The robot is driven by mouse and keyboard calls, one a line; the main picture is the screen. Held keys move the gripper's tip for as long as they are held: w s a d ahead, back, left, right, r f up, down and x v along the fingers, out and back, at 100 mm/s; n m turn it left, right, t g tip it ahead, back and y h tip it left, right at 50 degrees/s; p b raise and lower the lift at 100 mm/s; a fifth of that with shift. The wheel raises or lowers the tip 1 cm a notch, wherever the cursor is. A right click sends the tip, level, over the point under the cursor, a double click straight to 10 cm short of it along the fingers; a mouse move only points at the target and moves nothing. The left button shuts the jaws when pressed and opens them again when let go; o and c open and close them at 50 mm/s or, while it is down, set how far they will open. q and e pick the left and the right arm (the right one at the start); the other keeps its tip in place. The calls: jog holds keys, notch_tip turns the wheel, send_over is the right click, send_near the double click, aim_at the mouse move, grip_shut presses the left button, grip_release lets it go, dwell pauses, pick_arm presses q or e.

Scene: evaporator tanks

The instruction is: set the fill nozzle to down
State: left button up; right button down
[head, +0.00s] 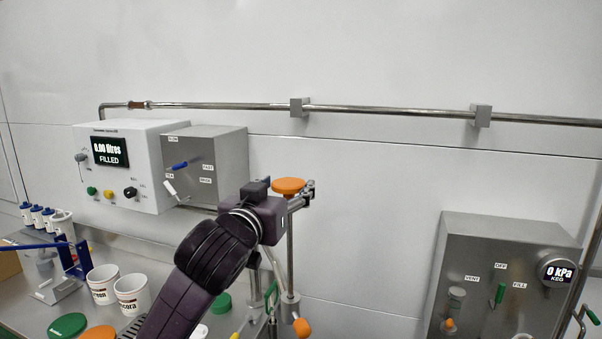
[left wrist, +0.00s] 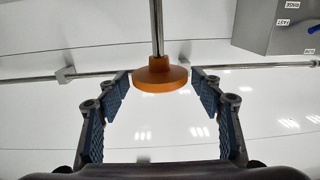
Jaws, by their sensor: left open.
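An orange round knob (head: 288,185) tops a slim upright metal rod (head: 290,250), which appears to be the fill nozzle's stand. My left gripper (head: 303,194) reaches the knob from the front left, partly covering the rod below it. In the left wrist view the knob (left wrist: 160,75) with its rod (left wrist: 156,28) lies between the tips of the open left gripper (left wrist: 160,85). White gaps show between the knob and both blue finger pads, so neither seems to touch it. The nozzle's tip is not clearly visible behind my arm. My right gripper is out of view.
A white panel box (head: 129,150) reading 0.00 litres FILLED and a grey switch box (head: 220,160) stand left. A grey pressure panel (head: 485,265) stands right. Cups (head: 131,295) and green lids (head: 67,326) fill the bench's left. A pipe (head: 390,110) crosses the wall.

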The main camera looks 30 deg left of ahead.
aim_at(291, 180)
pick_arm(q)
jog(key=shift+w+r, duration=0.1)
jog(key=shift+w, duration=0.15)
jog(key=p+x, duration=0.1)
jog(key=x, duration=0.2)
jog(key=shift+r, duration=0.15)
jog(key=p+x, duration=0.1)
jog(key=x, duration=0.2)
jog(key=shift+w+a, duration=0.15)
jog(key=shift+w, duration=0.25)
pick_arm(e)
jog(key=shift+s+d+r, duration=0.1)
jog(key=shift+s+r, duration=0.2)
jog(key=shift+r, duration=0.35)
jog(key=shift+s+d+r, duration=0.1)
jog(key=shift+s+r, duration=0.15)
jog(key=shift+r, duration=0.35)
pick_arm(q)
jog(key=shift+c, duration=0.3)
jog(key=shift+w+a+f, duration=0.1)
jog(key=shift+w+f, duration=0.05)
jog(key=shift+f, duration=0.15)
jog(key=c, duration=1.5)
grip_shut()
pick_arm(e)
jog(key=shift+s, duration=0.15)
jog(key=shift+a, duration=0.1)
